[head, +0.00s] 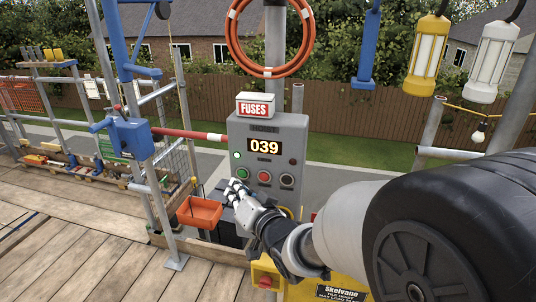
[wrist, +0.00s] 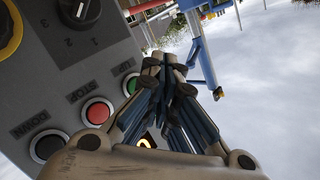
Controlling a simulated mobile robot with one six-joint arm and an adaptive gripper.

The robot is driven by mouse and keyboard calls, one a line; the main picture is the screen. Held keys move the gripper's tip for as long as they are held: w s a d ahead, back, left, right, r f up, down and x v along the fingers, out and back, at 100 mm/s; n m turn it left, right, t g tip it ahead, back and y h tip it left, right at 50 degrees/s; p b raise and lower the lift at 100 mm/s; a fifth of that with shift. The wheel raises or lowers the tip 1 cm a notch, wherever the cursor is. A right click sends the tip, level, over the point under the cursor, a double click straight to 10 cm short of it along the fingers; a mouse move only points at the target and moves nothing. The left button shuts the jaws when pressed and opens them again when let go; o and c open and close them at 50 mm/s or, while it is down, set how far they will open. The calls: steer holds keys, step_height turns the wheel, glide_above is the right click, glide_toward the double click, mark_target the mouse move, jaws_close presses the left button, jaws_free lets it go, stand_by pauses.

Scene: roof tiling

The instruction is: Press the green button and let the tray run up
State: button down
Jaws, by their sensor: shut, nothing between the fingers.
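The grey control box (head: 266,140) shows a lit 039 display (head: 264,146). The green button (head: 242,173) is the left one in its button row, and in the wrist view (wrist: 130,86) it sits under the UP label, partly hidden by my fingers. My gripper (head: 236,188) is shut and empty, its fingertips just below and in front of the green button. The closed fingertips also show in the wrist view (wrist: 165,62). I cannot tell whether they touch the button. An orange tray (head: 200,213) stands low to the left of the box.
The red STOP button (head: 264,177) is beside the green one, and the dark DOWN button (head: 287,180) is at the right. A green lamp (head: 236,154) is lit. A selector knob (wrist: 80,12) shows in the wrist view. A blue-headed metal post (head: 130,135) stands left, above wooden decking (head: 90,250).

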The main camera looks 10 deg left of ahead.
steer(key=shift+w, duration=0.6)
stand_by(1.1)
steer(key=shift+w+d, duration=0.1)
steer(key=shift+w, duration=0.3)
